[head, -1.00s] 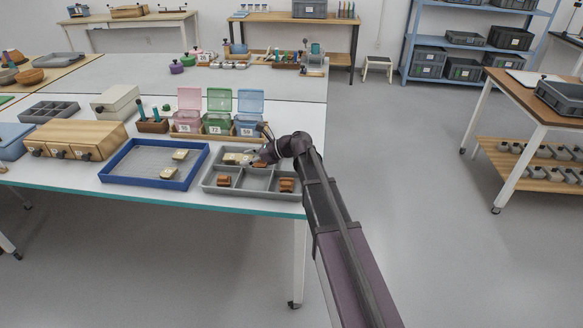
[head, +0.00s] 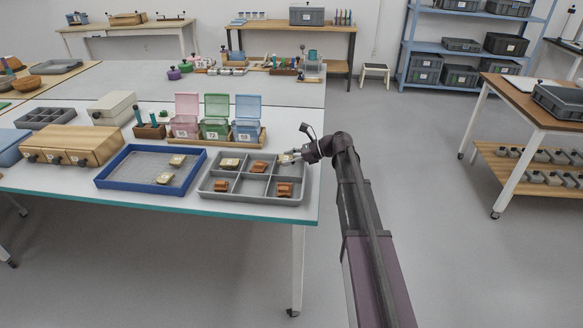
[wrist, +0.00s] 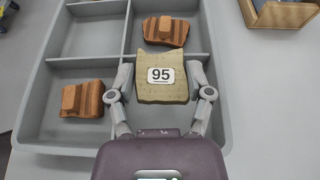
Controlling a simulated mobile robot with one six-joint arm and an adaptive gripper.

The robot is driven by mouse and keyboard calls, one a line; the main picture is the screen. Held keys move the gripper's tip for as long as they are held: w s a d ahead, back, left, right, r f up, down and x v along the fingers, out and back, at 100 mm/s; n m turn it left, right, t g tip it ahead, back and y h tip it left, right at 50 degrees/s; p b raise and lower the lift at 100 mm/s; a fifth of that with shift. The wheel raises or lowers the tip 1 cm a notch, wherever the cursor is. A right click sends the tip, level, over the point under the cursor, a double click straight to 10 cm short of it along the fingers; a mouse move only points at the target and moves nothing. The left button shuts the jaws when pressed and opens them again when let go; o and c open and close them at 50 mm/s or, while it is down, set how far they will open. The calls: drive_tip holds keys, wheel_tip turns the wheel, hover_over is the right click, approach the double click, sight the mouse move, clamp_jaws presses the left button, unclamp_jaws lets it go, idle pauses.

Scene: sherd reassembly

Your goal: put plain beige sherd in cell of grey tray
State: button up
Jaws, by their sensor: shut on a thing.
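My gripper (wrist: 161,90) is shut on a plain beige sherd (wrist: 176,92) with a black-and-white label reading 95. The sherd also shows in the head view (head: 286,158). It is over the back right cell of the grey tray (head: 249,198), and in the wrist view it covers part of a divider, so it appears held above the cell floor. Brown sherds lie in the back middle cell (head: 259,167), front left cell (head: 222,186) and front right cell (head: 285,189). Another beige sherd (head: 230,163) lies in the back left cell. The front middle cell is empty.
A blue tray (head: 123,186) with two beige sherds (head: 177,160) stands left of the grey tray. Behind is a wooden rack with pink, green and blue open-lidded boxes (head: 215,129). The table's right edge is close to the grey tray.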

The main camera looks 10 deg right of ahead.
sight(291, 172)
drive_tip(key=shift+d+f, duration=0.1)
drive_tip(key=shift+d, duration=0.5)
drive_tip(key=shift+f, duration=0.1)
drive_tip(key=shift+f+b, duration=1.65)
drive_tip(key=shift+b, duration=0.15)
drive_tip(key=shift+f, duration=0.1)
drive_tip(key=o, duration=1.1)
drive_tip(key=shift+o, duration=0.2)
